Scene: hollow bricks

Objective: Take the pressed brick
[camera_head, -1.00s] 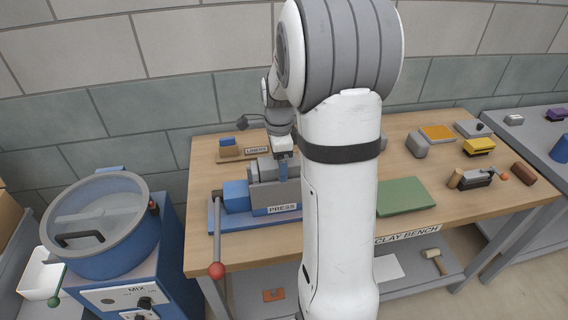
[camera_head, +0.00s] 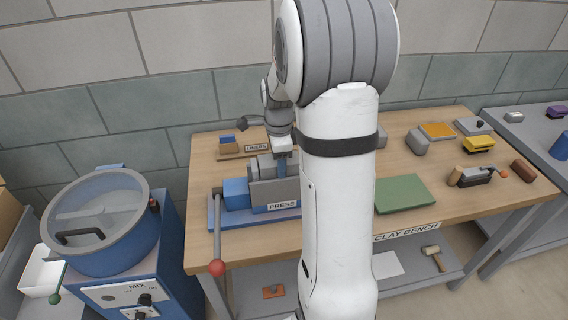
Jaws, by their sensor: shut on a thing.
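The press (camera_head: 237,194) stands on the left part of the clay bench, with a blue block, grey walls and a lever ending in a red ball. My gripper (camera_head: 282,170) points down into the press's grey box, behind its front wall. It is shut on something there. The pressed brick itself cannot be made out; the box wall, the gripper and my arm hide it. I cannot tell whether it is raised off the press floor.
A blue mixer (camera_head: 105,225) stands left of the bench. A box by the LINERS label (camera_head: 256,147) is behind the press. A green board (camera_head: 403,194) lies right of my arm; several small blocks and tools lie farther right. Bare wood (camera_head: 480,215) shows at the front right.

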